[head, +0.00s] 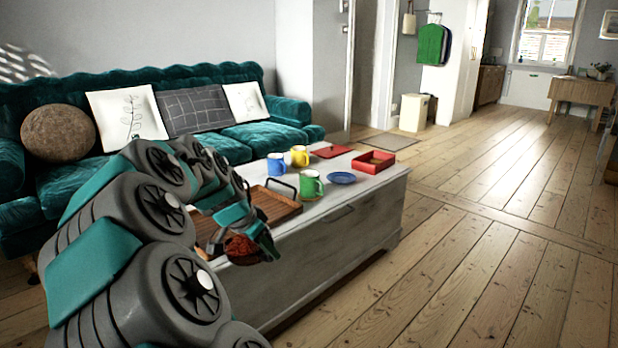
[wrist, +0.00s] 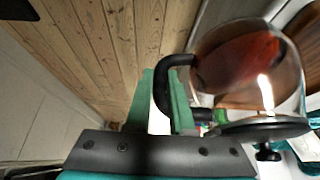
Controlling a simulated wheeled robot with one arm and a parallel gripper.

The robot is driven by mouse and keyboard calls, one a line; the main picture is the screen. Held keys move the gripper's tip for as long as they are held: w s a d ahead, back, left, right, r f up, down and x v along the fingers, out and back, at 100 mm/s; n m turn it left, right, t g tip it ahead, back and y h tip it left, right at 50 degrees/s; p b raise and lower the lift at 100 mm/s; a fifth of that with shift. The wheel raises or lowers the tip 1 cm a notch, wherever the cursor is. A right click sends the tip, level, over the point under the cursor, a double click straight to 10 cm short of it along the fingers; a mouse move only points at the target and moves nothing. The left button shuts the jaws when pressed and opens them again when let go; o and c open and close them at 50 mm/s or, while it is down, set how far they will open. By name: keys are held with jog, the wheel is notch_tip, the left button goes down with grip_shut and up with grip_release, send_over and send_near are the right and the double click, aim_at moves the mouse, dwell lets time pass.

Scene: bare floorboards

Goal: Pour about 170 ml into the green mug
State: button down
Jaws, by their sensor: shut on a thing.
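The green mug (head: 311,184) stands on the grey coffee table near its front edge, in the middle of the head view. A glass pot (wrist: 245,65) with a black handle, a dark lid and red-brown liquid inside fills the right of the wrist view. My gripper (wrist: 163,95) is shut on the pot's black handle. In the head view the pot (head: 243,250) shows reddish beside the table's near end, to the left of and nearer than the green mug. My arm partly hides it there. The green mug's inside is too small to read.
A blue mug (head: 276,167) and a yellow mug (head: 299,156) stand behind the green mug. A blue saucer (head: 341,178) lies right of it. A wooden tray (head: 277,207) with a dark handle lies to its left. A red box (head: 373,163) stands farther right. Floor right of the table is clear.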

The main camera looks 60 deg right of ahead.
jog(key=shift+w+a+f+n, duration=0.3)
jog(key=shift+w+a+n, duration=0.3)
jog(key=shift+a, duration=0.25)
jog(key=w+a+f+n+t+y, duration=0.2)
jog(key=w+a+n, duration=0.4)
jog(key=a, duration=0.5)
jog(key=w+a+f+n+t+y, duration=0.2)
jog(key=w+a+f+n, duration=0.2)
jog(key=w+a, duration=0.5)
jog(key=w+a+f+n+t+y, duration=0.1)
jog(key=w+a+f+n+t, duration=0.2)
jog(key=w+a+n, duration=0.5)
jog(key=a+n, duration=0.1)
jog(key=a, duration=0.5)
jog(key=shift+w+a+f+y, duration=0.3)
jog(key=shift+a+y, duration=0.05)
jog(key=shift+y, duration=0.05)
